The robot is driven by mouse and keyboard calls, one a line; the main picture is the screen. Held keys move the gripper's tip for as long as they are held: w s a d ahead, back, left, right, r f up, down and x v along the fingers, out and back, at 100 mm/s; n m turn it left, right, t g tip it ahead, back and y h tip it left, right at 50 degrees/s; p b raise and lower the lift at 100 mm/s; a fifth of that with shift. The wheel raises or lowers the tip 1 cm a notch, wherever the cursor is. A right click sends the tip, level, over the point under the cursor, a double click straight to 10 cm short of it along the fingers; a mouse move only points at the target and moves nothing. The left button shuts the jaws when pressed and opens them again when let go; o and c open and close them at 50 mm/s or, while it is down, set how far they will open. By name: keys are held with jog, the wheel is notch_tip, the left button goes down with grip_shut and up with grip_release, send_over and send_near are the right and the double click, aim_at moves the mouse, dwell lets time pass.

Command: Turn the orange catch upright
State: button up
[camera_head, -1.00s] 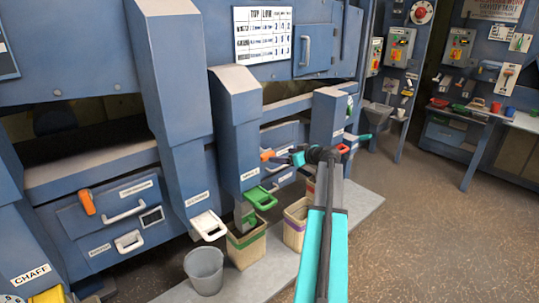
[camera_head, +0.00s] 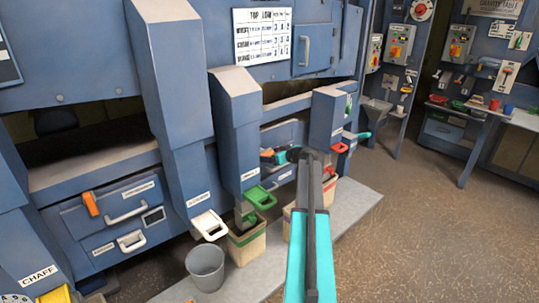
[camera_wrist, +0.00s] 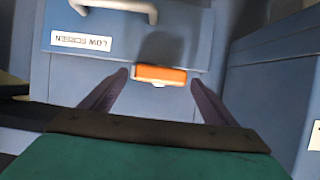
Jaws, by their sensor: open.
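The orange catch (camera_wrist: 160,74) is on the blue front of the drawer labelled "LOW SCREEN" (camera_wrist: 205,48), which reads upside down in the wrist view. The catch lies crosswise, its long side roughly along the drawer's edge. My gripper (camera_wrist: 160,79) is open, with one dark finger toward each end of the catch. I cannot tell whether either finger touches it. In the head view my gripper (camera_head: 281,157) is at the drawer, and the orange catch (camera_head: 266,153) shows just left of it, partly hidden.
A pale drawer handle (camera_wrist: 118,6) is near the catch. A blue chute (camera_head: 236,125) stands left of my gripper and another chute (camera_head: 328,118) to its right. A green handle (camera_head: 260,197), bins and a grey bucket (camera_head: 205,268) are below. Floor at right is clear.

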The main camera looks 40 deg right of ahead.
jog(key=c, duration=1.1)
jog(key=shift+o, duration=0.2)
jog(key=shift+f+b, duration=0.1)
jog(key=shift+b, duration=0.45)
jog(key=m+t+y+b, duration=0.1)
jog(key=m+y+b, duration=0.1)
jog(key=m+b, duration=0.2)
jog(key=d+f+m+t+y+b, duration=0.1)
jog(key=m+y+b, duration=0.1)
jog(key=m+b, duration=0.2)
jog(key=d+m+t+y+b, duration=0.1)
jog(key=m+y+b, duration=0.1)
jog(key=m+b, duration=0.2)
jog(key=shift+s+f+m+t+y, duration=0.2)
jog(key=shift+f+m+t+y, duration=0.15)
jog(key=shift+m, duration=0.35)
jog(key=shift+a, duration=0.1)
jog(key=o, duration=1.1)
jog(key=shift+w, duration=0.1)
jog(key=shift+c, duration=0.2)
